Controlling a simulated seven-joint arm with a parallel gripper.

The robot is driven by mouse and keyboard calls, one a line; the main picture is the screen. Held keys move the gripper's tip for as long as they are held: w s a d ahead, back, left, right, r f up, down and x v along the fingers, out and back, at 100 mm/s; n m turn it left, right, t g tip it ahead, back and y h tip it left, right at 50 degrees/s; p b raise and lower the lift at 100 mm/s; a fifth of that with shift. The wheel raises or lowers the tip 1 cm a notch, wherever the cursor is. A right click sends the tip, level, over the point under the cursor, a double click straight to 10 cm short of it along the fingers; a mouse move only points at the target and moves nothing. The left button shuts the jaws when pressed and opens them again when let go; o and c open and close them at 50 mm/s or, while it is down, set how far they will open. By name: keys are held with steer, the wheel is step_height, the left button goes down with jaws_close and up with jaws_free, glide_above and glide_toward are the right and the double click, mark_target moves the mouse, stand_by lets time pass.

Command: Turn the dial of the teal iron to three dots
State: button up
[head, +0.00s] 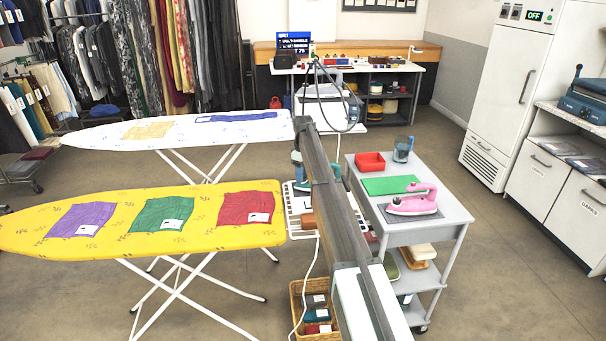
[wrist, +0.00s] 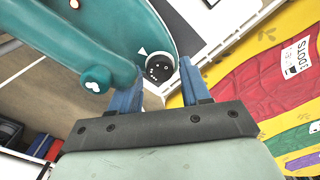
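I cannot read which setting faces the triangle. My gripper (wrist: 162,71) has its two blue fingers spread on either side of the dial, with small gaps seeming to show.
The yellow ironing board (head: 25,222) with purple, green and red cloths stands left; the red cloth's tag (wrist: 297,57) reads "DOTS". A white ironing board (head: 100,138) stands behind. A grey trolley (head: 440,205) with a pink iron (head: 412,200) stands right of my arm.

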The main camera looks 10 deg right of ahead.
steer(key=shift+o, duration=0.9)
step_height(320, 180, up, 14)
steer(key=shift+s+f, duration=0.1)
step_height(320, 180, down, 14)
steer(key=n, duration=0.9)
stand_by(0.7)
steer(key=shift+c, duration=0.2)
